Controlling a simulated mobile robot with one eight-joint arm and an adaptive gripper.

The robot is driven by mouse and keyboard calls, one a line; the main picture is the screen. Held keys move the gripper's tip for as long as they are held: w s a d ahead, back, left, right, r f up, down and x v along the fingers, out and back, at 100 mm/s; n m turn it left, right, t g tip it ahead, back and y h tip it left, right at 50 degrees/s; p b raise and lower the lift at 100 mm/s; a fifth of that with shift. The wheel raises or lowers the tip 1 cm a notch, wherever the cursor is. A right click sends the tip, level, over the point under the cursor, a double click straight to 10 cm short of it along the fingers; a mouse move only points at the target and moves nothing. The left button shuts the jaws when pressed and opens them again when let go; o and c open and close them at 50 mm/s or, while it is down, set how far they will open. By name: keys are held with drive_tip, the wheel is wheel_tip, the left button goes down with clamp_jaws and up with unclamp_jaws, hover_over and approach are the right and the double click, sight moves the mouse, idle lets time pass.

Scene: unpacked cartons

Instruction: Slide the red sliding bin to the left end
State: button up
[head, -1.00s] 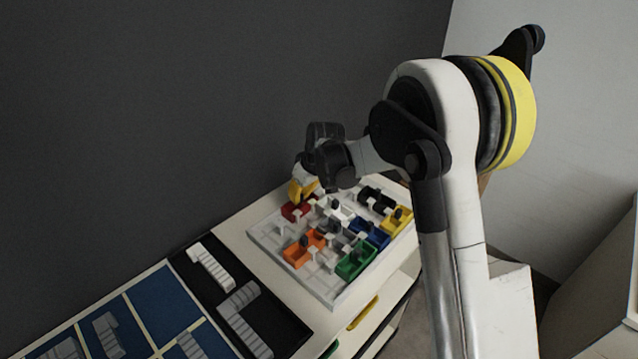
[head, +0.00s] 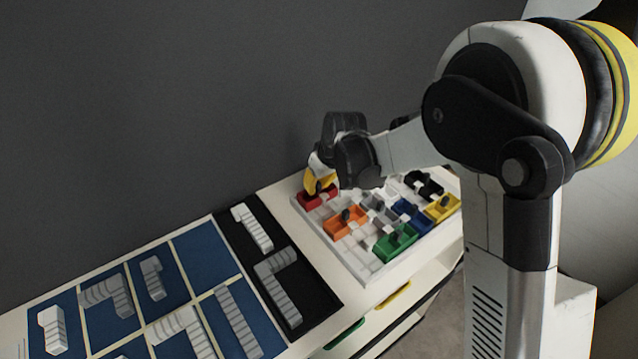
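The red sliding bin (head: 309,203) sits in the back row of the white tray (head: 362,273), at the tray's left corner. My gripper (head: 319,189), with yellow fingers, points down at the red bin from above. Its fingertips are at or just inside the bin, around where a handle would be. The fingers overlap in this view, so I cannot tell whether they are shut on anything. My gripper and wrist hide the part of the tray to the right of the red bin.
Orange (head: 338,228), green (head: 392,250), blue (head: 416,222), yellow (head: 443,212) and black (head: 428,185) bins share the tray. Left of it lie a black mat (head: 262,238) and a blue panel (head: 205,250) with grey stepped pieces. A dark wall rises close behind.

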drive_tip(key=shift+o, duration=1.2)
drive_tip(key=shift+s+a, duration=0.1)
drive_tip(key=shift+a, duration=0.1)
drive_tip(key=shift+d, duration=0.1)
drive_tip(key=shift+r, duration=0.2)
drive_tip(key=v, duration=1.1)
drive_tip(key=shift+r, duration=0.25)
drive_tip(key=shift+s+d, duration=0.1)
drive_tip(key=shift+d, duration=0.05)
drive_tip(key=s+d+r+m+t+h, duration=0.1)
drive_tip(key=s+d+r+m, duration=0.15)
drive_tip(key=s+d, duration=0.25)
drive_tip(key=s+d+r+m+t, duration=0.1)
drive_tip(key=s+d+r, duration=0.2)
drive_tip(key=s+d, duration=0.15)
drive_tip(key=s+d+f+m, duration=0.1)
drive_tip(key=s+d+m, duration=0.1)
drive_tip(key=s, duration=0.5)
drive_tip(key=s+d+f+m+t+h+b, duration=0.1)
drive_tip(key=s+d, duration=0.4)
drive_tip(key=s, duration=0.2)
drive_tip(key=shift+s+d+f+m+t+h, duration=0.15)
drive_tip(key=shift+d+f+m+t+h, duration=0.1)
drive_tip(key=shift+d+m+t+h, duration=0.1)
